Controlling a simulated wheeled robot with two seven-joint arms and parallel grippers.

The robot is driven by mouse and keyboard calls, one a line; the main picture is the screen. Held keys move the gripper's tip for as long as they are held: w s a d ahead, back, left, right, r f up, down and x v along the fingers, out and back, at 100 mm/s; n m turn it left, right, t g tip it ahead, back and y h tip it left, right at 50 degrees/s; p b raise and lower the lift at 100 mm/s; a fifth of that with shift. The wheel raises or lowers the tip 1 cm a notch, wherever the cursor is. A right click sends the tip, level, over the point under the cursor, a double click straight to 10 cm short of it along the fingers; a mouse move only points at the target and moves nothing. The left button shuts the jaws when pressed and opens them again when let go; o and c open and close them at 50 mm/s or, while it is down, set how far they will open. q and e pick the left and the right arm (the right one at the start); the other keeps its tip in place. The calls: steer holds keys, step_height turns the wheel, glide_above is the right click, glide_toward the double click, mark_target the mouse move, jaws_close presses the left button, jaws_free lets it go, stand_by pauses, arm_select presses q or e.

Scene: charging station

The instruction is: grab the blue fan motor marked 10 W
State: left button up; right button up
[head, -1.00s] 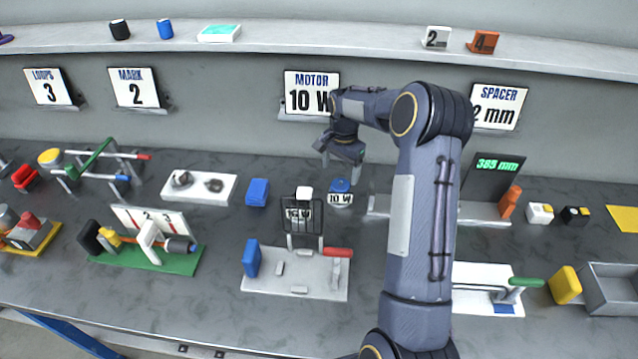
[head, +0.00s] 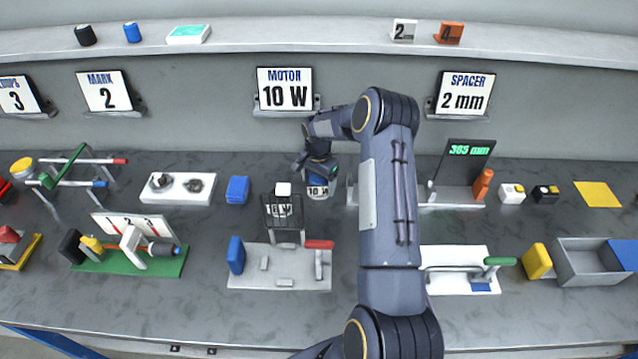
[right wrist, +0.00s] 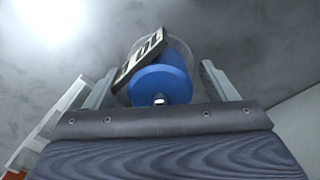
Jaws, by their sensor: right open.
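The blue fan motor (head: 318,186) marked 10 W stands on the bench behind the grey fixture, its label facing me. My right gripper (head: 318,165) is directly over it, with its fingers coming down around the motor's top. In the right wrist view the blue motor (right wrist: 162,82) with its tilted label plate lies between the two open fingers, and a gap shows on each side. The right gripper (right wrist: 160,88) is open there and holds nothing. The motor's top is partly hidden by the gripper in the head view. My left gripper is out of view.
A grey fixture (head: 280,270) with a red handle stands in front of the motor, with a dark cage (head: 282,212) close to its left. A blue block (head: 237,190) is further left. The spacer gauge (head: 455,195) stands to the right. A sign (head: 285,90) reads MOTOR 10 W.

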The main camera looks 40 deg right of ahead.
steer(key=c, duration=1.2)
